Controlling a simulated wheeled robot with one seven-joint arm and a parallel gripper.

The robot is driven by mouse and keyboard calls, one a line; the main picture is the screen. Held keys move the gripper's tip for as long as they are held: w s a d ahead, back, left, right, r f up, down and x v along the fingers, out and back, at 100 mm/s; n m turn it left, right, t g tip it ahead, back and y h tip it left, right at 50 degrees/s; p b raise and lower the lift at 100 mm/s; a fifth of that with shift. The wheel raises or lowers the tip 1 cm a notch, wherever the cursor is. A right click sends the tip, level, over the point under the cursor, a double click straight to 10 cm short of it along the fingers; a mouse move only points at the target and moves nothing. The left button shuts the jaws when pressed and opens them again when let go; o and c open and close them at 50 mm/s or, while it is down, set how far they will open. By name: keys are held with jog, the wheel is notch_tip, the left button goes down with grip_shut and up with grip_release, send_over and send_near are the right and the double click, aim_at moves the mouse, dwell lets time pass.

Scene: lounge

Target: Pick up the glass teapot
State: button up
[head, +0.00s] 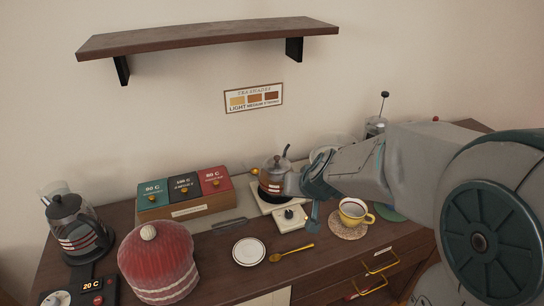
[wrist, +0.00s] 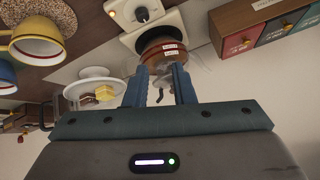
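The glass teapot (head: 272,178) holds brown tea and carries small white labels. It stands on a white warmer (head: 260,203) near the wall, with a dark handle rising at its right. My gripper (head: 297,184) is at the teapot's right side. In the wrist view the teapot (wrist: 163,48) is just past my fingertips (wrist: 161,70). The two blue fingers are spread apart, and a dark hooked part of the teapot shows between them. I cannot tell whether the fingers touch the glass. My arm hides part of the teapot's right side in the head view.
A yellow cup (head: 352,210) on a woven coaster stands right of the warmer. A saucer (head: 249,251) and gold spoon (head: 291,253) lie in front. A box of tea tins (head: 185,192), a red knitted cosy (head: 158,265) and a kettle (head: 78,228) are left. A shelf (head: 208,36) hangs above.

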jog(key=w+d+f+h, duration=0.1)
jog(key=w+d+f, duration=0.1)
jog(key=w+f, duration=0.2)
jog(key=w+d+f+m+t+h+b, duration=0.1)
jog(key=w+f, duration=0.3)
jog(key=w, duration=0.4)
jog(key=w+d+f+m+h+b, duration=0.1)
jog(key=w+d+f+h, duration=0.1)
jog(key=w, duration=0.4)
jog(key=shift+d+f, duration=0.25)
jog(key=shift+f, duration=0.4)
jog(key=shift+d+f, duration=0.2)
jog(key=shift+f, duration=0.45)
jog(key=shift+w, duration=0.1)
grip_shut()
